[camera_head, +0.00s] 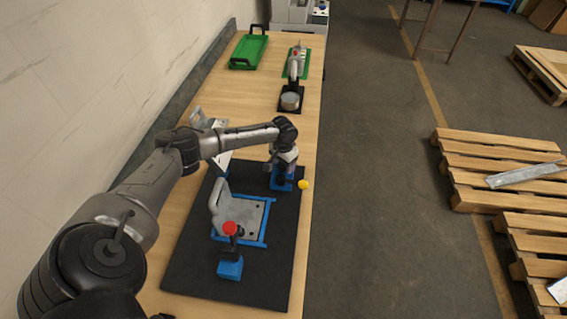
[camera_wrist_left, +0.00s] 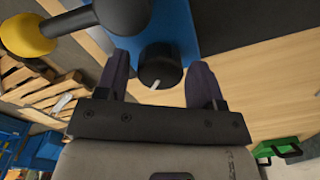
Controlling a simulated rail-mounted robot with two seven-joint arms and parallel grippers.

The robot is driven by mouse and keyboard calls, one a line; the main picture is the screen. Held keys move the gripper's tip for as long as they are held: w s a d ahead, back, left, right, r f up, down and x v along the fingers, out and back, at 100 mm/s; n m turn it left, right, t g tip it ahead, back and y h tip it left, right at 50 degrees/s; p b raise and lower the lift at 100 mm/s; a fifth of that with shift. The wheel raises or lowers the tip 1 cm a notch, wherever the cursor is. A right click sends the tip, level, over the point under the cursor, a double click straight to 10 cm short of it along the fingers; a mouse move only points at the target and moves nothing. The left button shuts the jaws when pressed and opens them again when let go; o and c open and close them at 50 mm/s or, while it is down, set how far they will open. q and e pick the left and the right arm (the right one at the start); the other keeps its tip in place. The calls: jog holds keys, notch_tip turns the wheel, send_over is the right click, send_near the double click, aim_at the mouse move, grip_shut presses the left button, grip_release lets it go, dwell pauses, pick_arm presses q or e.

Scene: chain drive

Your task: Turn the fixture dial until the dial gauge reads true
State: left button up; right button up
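The fixture dial is a round black knob (camera_wrist_left: 160,62) with a white pointer mark, set on a blue block (camera_wrist_left: 180,25) in the left wrist view. My left gripper (camera_wrist_left: 160,78) is open, with one dark finger on each side of the dial. I cannot tell whether the fingers touch it. In the head view my left gripper (camera_head: 283,168) points down over the blue block (camera_head: 280,184) at the black mat's far right; the dial is hidden there. I cannot make out a gauge face in either view. My right gripper is out of view.
A black lever with a yellow knob (camera_head: 303,184) stands right beside the gripper. A grey plate in a blue frame (camera_head: 262,238) and a red-knobbed clamp (camera_head: 230,228) are on the black mat (camera_head: 200,281). A green tray (camera_head: 248,50) and grey cylinder (camera_head: 290,101) are farther back.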

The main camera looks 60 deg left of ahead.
pick_arm(q)
jog(key=c, duration=0.7)
jog(key=shift+r+p, duration=0.15)
jog(key=shift+p, duration=0.4)
jog(key=n+p, duration=0.5)
jog(key=p, duration=0.2)
jog(key=shift+r, duration=0.1)
jog(key=shift+n+p, duration=1.3)
jog(key=shift+n, duration=0.1)
jog(key=shift+f+n, duration=0.2)
jog(key=shift+n, duration=0.1)
jog(key=o, duration=0.9)
